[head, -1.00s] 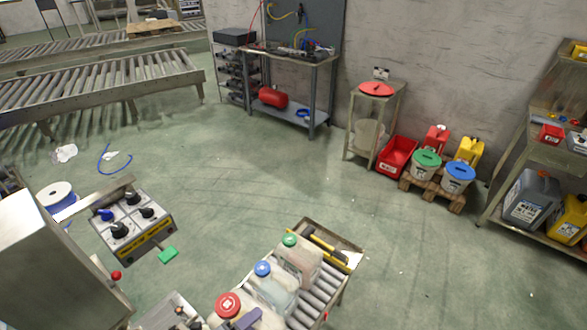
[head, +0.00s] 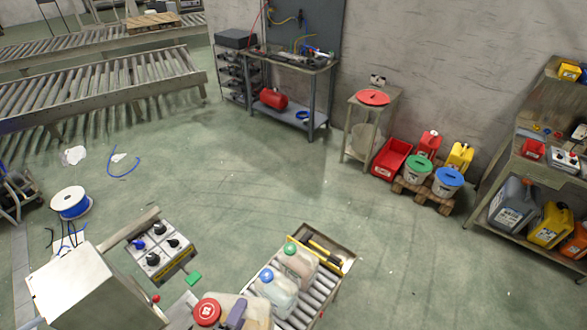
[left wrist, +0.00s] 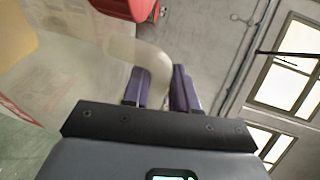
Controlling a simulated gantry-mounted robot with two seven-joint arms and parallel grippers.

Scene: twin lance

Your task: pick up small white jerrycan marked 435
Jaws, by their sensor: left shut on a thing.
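A small whitish, translucent jerrycan (head: 258,310) with a red cap (head: 207,312) is at the bottom of the head view, partly cut off by the frame. No number is readable on it. My left gripper (head: 236,316) shows purple fingers at its handle. In the left wrist view, the pale handle (left wrist: 152,62) runs down between the purple fingers (left wrist: 160,88) of my left gripper, which is shut on it. The red cap (left wrist: 128,8) shows at the top there. My right gripper is not in view.
A blue-capped jerrycan (head: 275,292) and a green-capped one (head: 298,265) stand on a small roller conveyor (head: 322,284). A control box (head: 160,250) with black knobs is to the left. Lidded buckets (head: 447,182) stand by the wall. The middle floor is clear.

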